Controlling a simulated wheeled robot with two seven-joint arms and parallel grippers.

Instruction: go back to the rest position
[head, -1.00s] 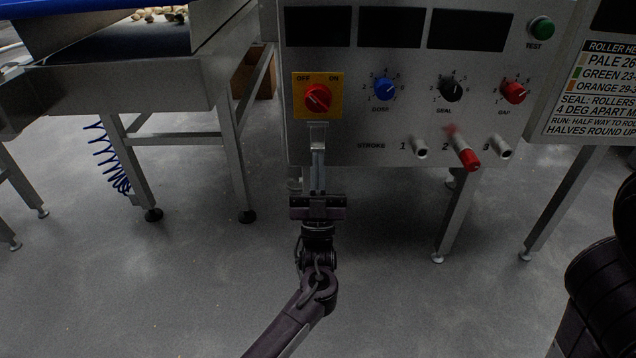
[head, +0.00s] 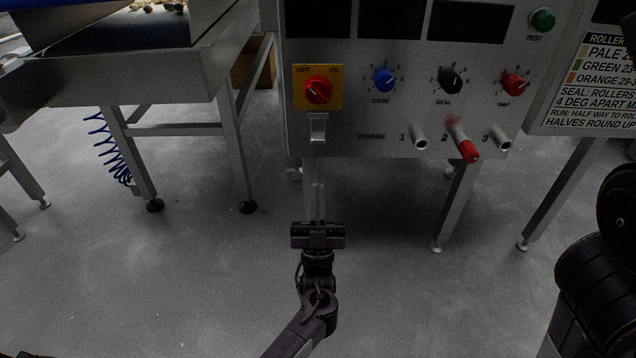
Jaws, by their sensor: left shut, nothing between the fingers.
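My left gripper (head: 318,187) is shut and empty. It is in front of and below the control panel (head: 365,142), pointing at it, with its fingertips below the metal latch plate (head: 318,128). Above that plate is the red rotary switch (head: 318,90) on a yellow plate, marked OFF and ON. My right arm shows only as dark links at the right edge. My right gripper is not in view.
The panel carries a blue knob (head: 384,80), a black knob (head: 450,80), a red knob (head: 515,82), a green TEST button (head: 542,20) and a red-tipped peg (head: 467,149) in stroke socket 2. A conveyor (head: 130,35) stands left. The floor (head: 200,270) around my left arm is clear.

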